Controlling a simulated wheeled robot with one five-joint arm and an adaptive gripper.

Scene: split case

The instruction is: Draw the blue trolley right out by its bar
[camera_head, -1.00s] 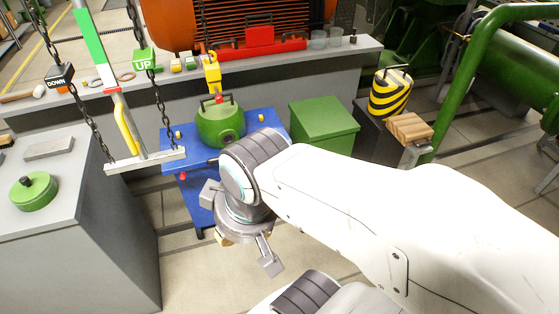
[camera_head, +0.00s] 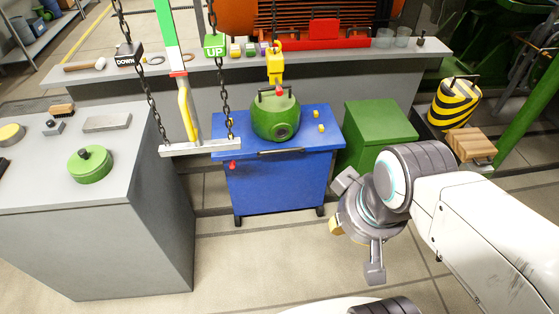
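The blue trolley (camera_head: 275,187) stands against the grey bench, with a green round casing (camera_head: 275,117) on its top. Its bar (camera_head: 281,151) shows as a thin strip along the front top edge. A yellow hook (camera_head: 275,66) hangs down to the casing's top; I cannot tell if it is engaged. My gripper (camera_head: 354,229) is in front and to the right of the trolley, apart from the bar. Its fingers are spread wide with nothing between them.
A green box (camera_head: 374,135) stands close on the trolley's right. A grey cabinet (camera_head: 100,240) is at the left. A hanging metal crossbar (camera_head: 199,147) on chains is near the trolley's left front. The floor (camera_head: 262,262) ahead of the trolley is clear.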

